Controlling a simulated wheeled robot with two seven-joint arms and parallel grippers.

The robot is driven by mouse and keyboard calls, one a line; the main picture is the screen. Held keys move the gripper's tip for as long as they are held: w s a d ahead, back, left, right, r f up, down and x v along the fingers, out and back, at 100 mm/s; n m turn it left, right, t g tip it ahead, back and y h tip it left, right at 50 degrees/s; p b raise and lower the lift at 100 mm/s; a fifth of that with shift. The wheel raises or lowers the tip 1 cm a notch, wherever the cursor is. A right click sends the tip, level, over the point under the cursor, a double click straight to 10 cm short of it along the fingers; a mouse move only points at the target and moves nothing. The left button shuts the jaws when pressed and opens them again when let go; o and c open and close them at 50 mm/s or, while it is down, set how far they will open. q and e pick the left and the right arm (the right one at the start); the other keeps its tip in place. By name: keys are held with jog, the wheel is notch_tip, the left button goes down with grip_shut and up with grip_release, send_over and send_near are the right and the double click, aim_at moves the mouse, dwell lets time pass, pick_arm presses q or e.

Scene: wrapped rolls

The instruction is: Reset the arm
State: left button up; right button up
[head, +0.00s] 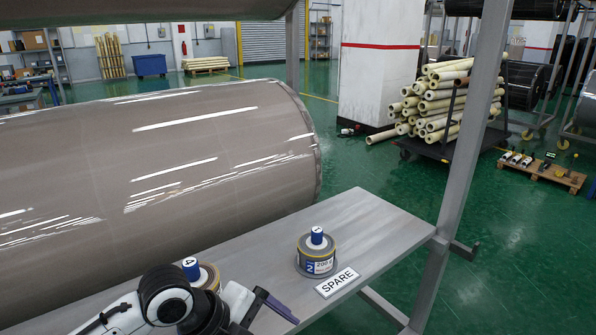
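My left arm comes in at the bottom of the head view, with white and black links over the near part of the grey shelf (372,228). My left gripper (268,308) is at the shelf's front edge, with dark finger parts pointing right; I cannot tell whether it is open or holds anything. A small roll with a blue top marked 1 (316,252) stands upright on the shelf, apart from the gripper. Another small roll with a blue top marked 4 (209,275) stands behind my arm and is partly hidden. My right gripper is not in view.
A white SPARE label (337,282) lies in front of roll 1. A large wrapped grey roll (170,160) lies behind the shelf. A grey upright post (467,150) stands at the shelf's right end. The shelf right of roll 1 is clear.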

pick_arm(q)
jog(key=s+f+n+t+h, duration=0.1)
jog(key=s+f+n+t, duration=0.3)
jog(key=f+n, duration=0.8)
jog(key=s+a+f+n+t+y, duration=0.2)
jog(key=s+a+f+n+y, duration=0.2)
jog(key=s+a+f+n, duration=0.6)
jog(key=s+a+n, duration=0.1)
jog(key=s, duration=0.2)
jog(key=shift+a, duration=0.35)
